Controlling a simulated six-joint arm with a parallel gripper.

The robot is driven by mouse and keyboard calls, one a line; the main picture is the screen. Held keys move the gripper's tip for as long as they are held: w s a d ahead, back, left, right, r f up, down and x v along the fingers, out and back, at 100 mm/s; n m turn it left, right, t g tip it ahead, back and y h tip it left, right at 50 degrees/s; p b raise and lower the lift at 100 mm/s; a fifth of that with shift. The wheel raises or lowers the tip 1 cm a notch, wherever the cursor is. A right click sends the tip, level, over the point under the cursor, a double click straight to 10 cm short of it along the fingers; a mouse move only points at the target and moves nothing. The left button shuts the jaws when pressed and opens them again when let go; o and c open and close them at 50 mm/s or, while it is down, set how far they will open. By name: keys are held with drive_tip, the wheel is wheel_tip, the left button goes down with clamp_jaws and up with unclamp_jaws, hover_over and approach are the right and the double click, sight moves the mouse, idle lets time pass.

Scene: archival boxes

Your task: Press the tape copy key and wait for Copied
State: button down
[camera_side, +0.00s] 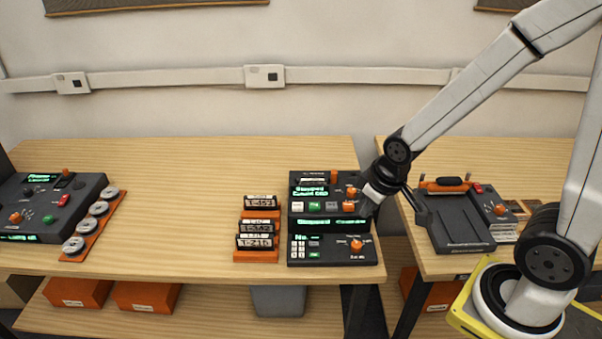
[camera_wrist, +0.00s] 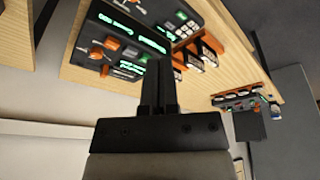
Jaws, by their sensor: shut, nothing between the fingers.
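The dark tape deck console (camera_side: 331,249) stands at the front right of the left bench. It has green lit displays, orange knobs and small keys; one upper display seems to read "Stopped". The same console shows upper left in the wrist view (camera_wrist: 112,60). I cannot tell which key is the copy key. No "Copied" text is legible. My gripper (camera_side: 366,208) is at the right side of the console, by its middle display, and covers part of it. In the wrist view its fingers (camera_wrist: 161,62) are shut and empty, pointing toward the console; contact cannot be told.
A small orange rack of labelled tape cassettes (camera_side: 257,256) stands left of the console. Another control panel (camera_side: 45,205) with an orange reel rack (camera_side: 92,224) is at far left. A dark tray device (camera_side: 455,220) sits on the right bench. Bare wood lies behind the cassettes.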

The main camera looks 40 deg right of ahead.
sight(346, 202)
drive_tip(key=w+d+f+n+t, duration=0.2)
drive_tip(key=w+d+n+t, duration=0.3)
drive_tip(key=w+d, duration=0.6)
drive_tip(key=shift+w+d+n+t, duration=0.4)
drive_tip(key=shift+d+n, duration=0.05)
drive_tip(key=shift+n, duration=0.95)
drive_tip(key=shift+f, duration=0.1)
drive_tip(key=shift+f, duration=4.3)
drive_tip(key=shift+f, duration=0.9)
drive_tip(key=shift+r, duration=0.9)
drive_tip(key=shift+r, duration=0.15)
